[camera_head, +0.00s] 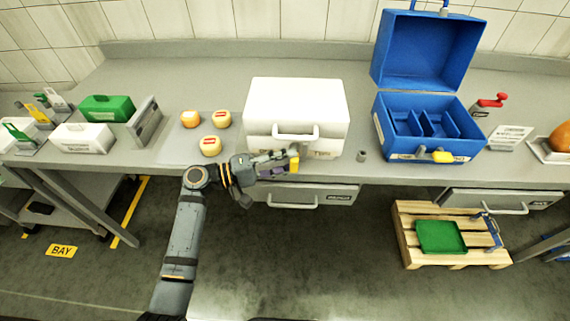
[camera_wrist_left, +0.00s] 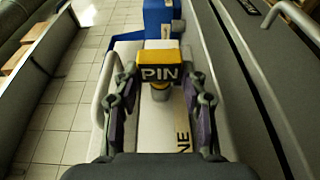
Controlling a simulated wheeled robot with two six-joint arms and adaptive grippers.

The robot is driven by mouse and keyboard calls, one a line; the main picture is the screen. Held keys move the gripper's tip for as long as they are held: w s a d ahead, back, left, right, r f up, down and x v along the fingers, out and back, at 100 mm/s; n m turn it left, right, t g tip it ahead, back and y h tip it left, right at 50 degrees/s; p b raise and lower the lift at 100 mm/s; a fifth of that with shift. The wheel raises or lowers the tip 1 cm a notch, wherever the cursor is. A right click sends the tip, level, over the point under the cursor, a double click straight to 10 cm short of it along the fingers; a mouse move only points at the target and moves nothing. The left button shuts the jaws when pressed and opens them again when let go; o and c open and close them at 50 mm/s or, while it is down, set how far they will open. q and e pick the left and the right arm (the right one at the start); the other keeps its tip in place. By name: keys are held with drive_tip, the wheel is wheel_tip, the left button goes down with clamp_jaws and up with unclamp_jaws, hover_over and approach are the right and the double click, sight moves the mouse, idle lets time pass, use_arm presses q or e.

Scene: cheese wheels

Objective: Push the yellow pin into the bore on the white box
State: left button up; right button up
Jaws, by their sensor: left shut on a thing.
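The white box (camera_head: 296,103) stands closed on the bench with a handle on its front. My left gripper (camera_head: 288,161) is at the front right part of this box, shut on the yellow pin (camera_head: 294,163). In the left wrist view the pin's yellow head (camera_wrist_left: 160,73) is marked "PIN" and sits between the two fingers. A paler, narrower part shows just below the head. The white box (camera_wrist_left: 150,128) lies behind the pin there. I cannot see the bore, and I cannot tell whether the pin touches the box. My right gripper is not in view.
An open blue case (camera_head: 425,115) stands to the right, with a small grey cylinder (camera_head: 361,155) between it and the white box. Several cheese wheels (camera_head: 211,145) lie on a mat to the left. Drawers with handles (camera_head: 306,196) are under the bench edge.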

use_arm(q)
drive_tip(key=shift+w, duration=0.15)
drive_tip(key=o, duration=1.1)
drive_tip(key=shift+o, duration=0.6)
drive_tip(key=shift+w, duration=0.1)
drive_tip(key=shift+a, duration=0.1)
drive_tip(key=v, duration=1.2)
